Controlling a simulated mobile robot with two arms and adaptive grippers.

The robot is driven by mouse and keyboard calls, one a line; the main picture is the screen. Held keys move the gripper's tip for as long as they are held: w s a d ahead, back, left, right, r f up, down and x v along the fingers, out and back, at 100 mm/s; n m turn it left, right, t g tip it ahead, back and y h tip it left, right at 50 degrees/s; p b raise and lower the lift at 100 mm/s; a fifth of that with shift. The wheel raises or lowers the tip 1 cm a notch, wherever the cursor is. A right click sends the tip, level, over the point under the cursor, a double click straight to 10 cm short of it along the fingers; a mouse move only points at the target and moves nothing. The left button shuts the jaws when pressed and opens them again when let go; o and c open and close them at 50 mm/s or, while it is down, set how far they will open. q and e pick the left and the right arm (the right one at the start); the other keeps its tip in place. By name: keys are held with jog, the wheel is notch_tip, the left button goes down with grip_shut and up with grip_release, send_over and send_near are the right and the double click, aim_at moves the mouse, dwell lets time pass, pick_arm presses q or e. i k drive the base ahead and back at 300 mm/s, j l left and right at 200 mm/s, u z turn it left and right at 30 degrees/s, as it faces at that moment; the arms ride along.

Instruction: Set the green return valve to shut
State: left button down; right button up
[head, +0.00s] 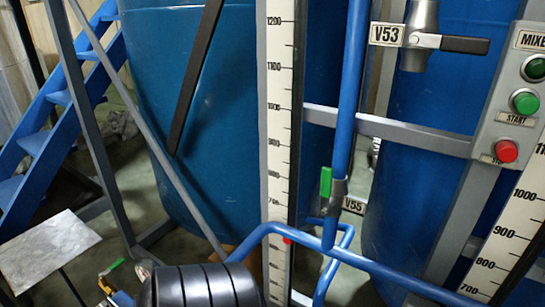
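A valve with a green handle (326,182) sits on the vertical blue pipe (345,120), next to a tag reading V55 (354,205). Its handle stands upright, roughly in line with that pipe. A second, smaller green handle (117,264) shows at the lower left, beside a brass-coloured fitting (105,284), and lies at a slant. No label is readable there, and I cannot tell which of the two is the return valve. Neither of my grippers is in view.
Large blue tanks (225,120) stand behind a white level scale (278,110). A black ribbed body (200,288) fills the bottom front. Valve V53 has a dark lever (465,45). A button panel (515,100) is at right, blue stairs (50,130) at left.

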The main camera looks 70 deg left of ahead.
aim_at(327, 173)
jog(key=u, duration=0.45)
jog(key=k+u, duration=0.1)
jog(key=u, duration=0.3)
jog(key=l+u, duration=0.1)
jog(key=u, duration=0.35)
jog(key=k+u, duration=0.1)
jog(key=u, duration=0.3)
